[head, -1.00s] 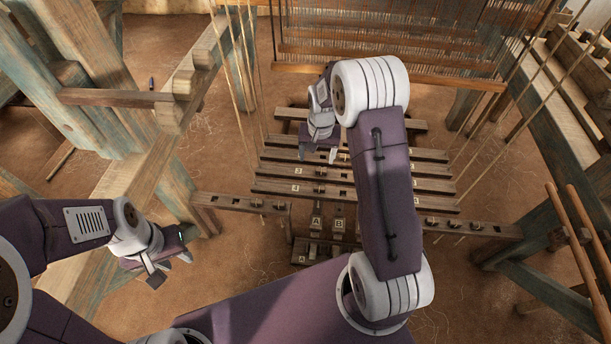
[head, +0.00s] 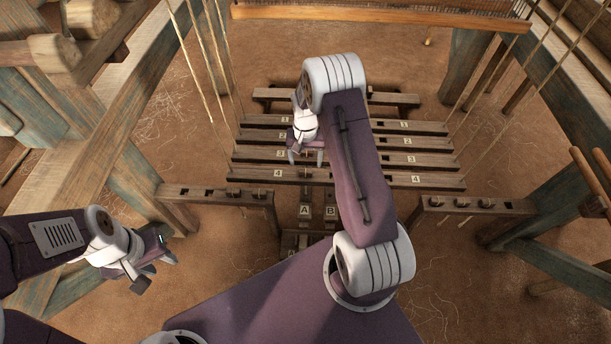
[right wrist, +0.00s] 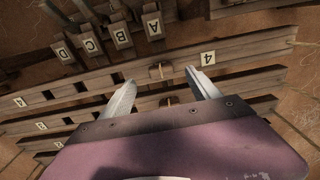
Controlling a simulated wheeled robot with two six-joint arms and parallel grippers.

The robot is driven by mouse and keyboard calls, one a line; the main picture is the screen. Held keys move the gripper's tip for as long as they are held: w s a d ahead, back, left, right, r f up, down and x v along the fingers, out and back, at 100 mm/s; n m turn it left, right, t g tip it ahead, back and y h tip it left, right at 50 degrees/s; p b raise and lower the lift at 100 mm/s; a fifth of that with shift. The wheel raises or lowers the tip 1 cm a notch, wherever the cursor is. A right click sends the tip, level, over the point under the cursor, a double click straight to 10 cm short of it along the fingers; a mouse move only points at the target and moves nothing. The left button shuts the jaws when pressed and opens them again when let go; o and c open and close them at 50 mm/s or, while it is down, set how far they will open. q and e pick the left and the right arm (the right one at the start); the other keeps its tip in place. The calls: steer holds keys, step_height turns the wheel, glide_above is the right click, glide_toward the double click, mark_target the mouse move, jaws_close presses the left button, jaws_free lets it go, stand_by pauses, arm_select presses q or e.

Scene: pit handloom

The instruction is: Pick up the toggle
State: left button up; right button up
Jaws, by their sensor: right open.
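A small wooden toggle (right wrist: 161,71) sits in a slot of the bar marked 4 (right wrist: 232,62), seen in the right wrist view. A second, similar toggle (right wrist: 168,101) sits in the bar behind it. My right gripper (right wrist: 160,78) is open and empty, its fingertips on either side of the first toggle in the picture; I cannot tell the height gap. In the head view my right gripper (head: 306,160) hangs over the left half of the numbered bars, and I cannot make out the toggle there. My left gripper (head: 156,275) is open and empty at the lower left, away from the bars.
Side rails (head: 172,193) and (head: 515,207) carry several small wooden pegs. Lettered treadle blocks (head: 305,211) lie in front of the bars. Thick loom posts (head: 140,180), a crossbeam (head: 380,16) and slanting cords (head: 222,60) frame the space. Open floor lies around.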

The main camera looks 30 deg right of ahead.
mark_target(306, 171)
steer(key=shift+f, duration=0.95)
steer(key=f+b, duration=0.2)
steer(key=f, duration=0.1)
steer(key=f+b, duration=0.2)
steer(key=shift+w+d, duration=0.15)
steer(key=shift+w, duration=0.1)
steer(key=shift+r, duration=0.1)
steer(key=shift+c, duration=0.9)
arm_select(q)
step_height(306, 171, down, 5)
steer(key=shift+r, duration=0.1)
arm_select(e)
steer(key=c, duration=1.2)
